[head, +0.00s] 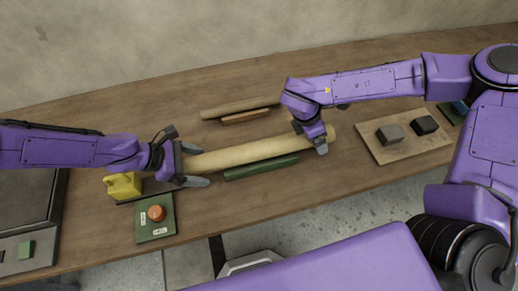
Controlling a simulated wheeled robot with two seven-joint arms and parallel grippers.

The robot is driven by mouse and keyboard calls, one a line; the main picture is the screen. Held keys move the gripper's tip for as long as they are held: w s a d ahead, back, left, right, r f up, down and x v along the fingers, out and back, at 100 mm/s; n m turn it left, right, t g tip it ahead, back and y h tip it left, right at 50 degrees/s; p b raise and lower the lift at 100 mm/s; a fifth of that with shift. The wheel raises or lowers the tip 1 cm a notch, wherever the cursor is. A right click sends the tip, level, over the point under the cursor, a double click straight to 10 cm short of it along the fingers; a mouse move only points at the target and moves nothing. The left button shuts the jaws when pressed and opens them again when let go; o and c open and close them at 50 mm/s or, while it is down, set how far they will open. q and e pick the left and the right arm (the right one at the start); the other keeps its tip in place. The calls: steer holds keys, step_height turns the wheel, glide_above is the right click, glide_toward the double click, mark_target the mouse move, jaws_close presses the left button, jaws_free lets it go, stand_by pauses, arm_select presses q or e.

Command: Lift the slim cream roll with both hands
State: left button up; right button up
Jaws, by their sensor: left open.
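A long cream roll (245,154) lies across the middle of the table, just behind and above a green block (262,168). A thinner tan roll (236,108) lies behind it, by a brown block (246,117). My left gripper (194,166) is open at the cream roll's left end, with one finger on its far side and one on its near side. My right gripper (311,139) is over the cream roll near its right end and hides part of it. I cannot tell whether its fingers are closed on the roll.
A wooden board (402,143) with two dark blocks stands at the right. A yellow object (124,186) sits near my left gripper. A green panel with an orange button (156,213) lies at the front left. A dark tray-like unit (28,215) stands far left.

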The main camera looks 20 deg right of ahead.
mark_target(203, 158)
steer(key=shift+f, duration=0.1)
arm_select(q)
jaws_close()
arm_select(e)
jaws_close()
arm_select(q)
steer(key=shift+r, duration=0.1)
